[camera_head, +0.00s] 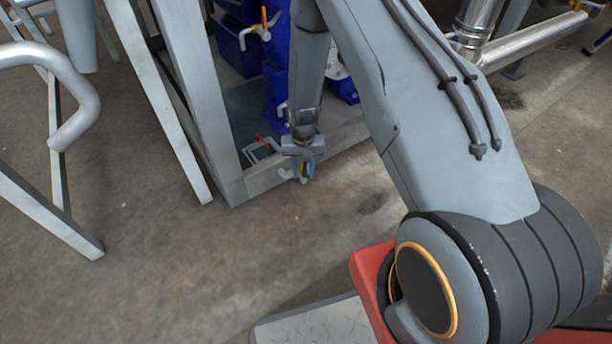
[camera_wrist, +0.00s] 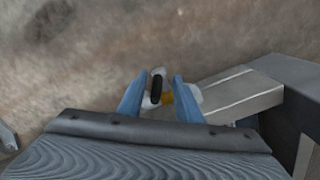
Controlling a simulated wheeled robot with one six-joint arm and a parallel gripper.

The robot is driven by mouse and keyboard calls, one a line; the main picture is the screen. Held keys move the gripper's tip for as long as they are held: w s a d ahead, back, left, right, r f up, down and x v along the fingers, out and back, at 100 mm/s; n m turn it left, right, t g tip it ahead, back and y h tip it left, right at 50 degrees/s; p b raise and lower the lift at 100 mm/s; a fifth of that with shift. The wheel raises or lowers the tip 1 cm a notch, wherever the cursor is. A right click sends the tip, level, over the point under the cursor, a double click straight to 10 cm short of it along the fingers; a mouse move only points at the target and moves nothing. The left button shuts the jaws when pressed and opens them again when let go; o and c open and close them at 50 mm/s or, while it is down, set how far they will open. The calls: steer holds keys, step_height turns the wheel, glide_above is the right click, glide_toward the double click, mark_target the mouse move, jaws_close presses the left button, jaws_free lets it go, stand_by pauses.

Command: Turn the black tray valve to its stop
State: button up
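In the wrist view, the two blue fingers of my gripper (camera_wrist: 159,80) are apart. A small black handle (camera_wrist: 156,90), which looks like the tray valve's lever, stands between them, with a gap on each side. A yellow part (camera_wrist: 168,97) and a white fitting (camera_wrist: 195,93) sit beside and behind the handle. In the head view my gripper (camera_head: 304,172) points down at the low grey beam's end. A white fitting (camera_head: 285,174) shows beside it there; the black handle cannot be made out.
A grey metal frame (camera_head: 190,90) stands left of my gripper, and its low beam (camera_head: 262,179) runs close by. Blue bins (camera_head: 235,45) and a valve with an orange handle (camera_head: 264,22) are behind. Grey rails (camera_head: 60,90) stand at far left.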

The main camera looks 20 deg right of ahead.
step_height(320, 180, down, 2)
steer(key=shift+d+f+b, duration=0.1)
steer(key=shift+b, duration=0.2)
jaws_close()
steer(key=shift+d, duration=0.1)
